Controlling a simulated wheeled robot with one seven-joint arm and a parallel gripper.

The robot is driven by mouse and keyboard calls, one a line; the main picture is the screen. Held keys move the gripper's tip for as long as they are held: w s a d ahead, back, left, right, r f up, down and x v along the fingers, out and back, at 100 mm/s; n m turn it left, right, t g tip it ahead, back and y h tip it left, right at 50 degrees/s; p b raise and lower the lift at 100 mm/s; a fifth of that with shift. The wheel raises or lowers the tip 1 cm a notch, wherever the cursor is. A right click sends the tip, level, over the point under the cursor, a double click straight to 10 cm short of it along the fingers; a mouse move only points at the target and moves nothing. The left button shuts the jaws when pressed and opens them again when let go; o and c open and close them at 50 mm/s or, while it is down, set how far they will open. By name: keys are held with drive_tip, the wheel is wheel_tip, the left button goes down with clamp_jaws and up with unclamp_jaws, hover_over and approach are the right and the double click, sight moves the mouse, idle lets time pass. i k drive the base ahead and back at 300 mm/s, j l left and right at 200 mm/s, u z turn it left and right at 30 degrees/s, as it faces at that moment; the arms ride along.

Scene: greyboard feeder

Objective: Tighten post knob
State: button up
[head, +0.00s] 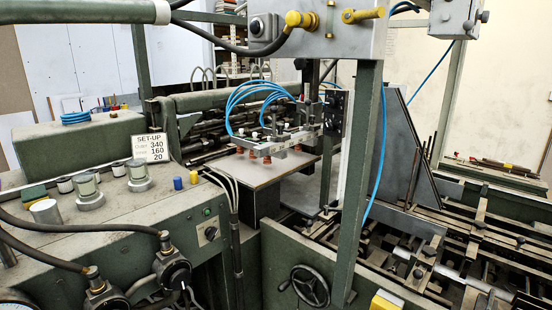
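A green upright post (358,190) stands in the middle of the head view, rising from the machine frame to a grey box at the top. I cannot tell for sure which knob is the post knob. A small black knob (334,204) shows low beside the post, and a black handwheel (310,285) sits on the green panel at the post's foot. Two yellow knobs, a left one (300,20) and a right one (362,14), are on the grey box above. Whether any knob is tight or loose does not show. My gripper is not in view.
A sucker bar with blue hoses (270,140) hangs over a board stack (250,170) left of the post. A green control console (110,235) with knobs and gauges fills the left foreground. A set-up card (150,148) reads 340, 160, 20. Rails and rods (450,265) crowd the right.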

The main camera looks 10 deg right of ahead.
sight(478, 225)
drive_tip(key=z, duration=1.5)
drive_tip(key=i+j+u, duration=0.1)
drive_tip(key=u, duration=0.25)
drive_tip(key=i+u, duration=0.4)
drive_tip(key=u, duration=0.25)
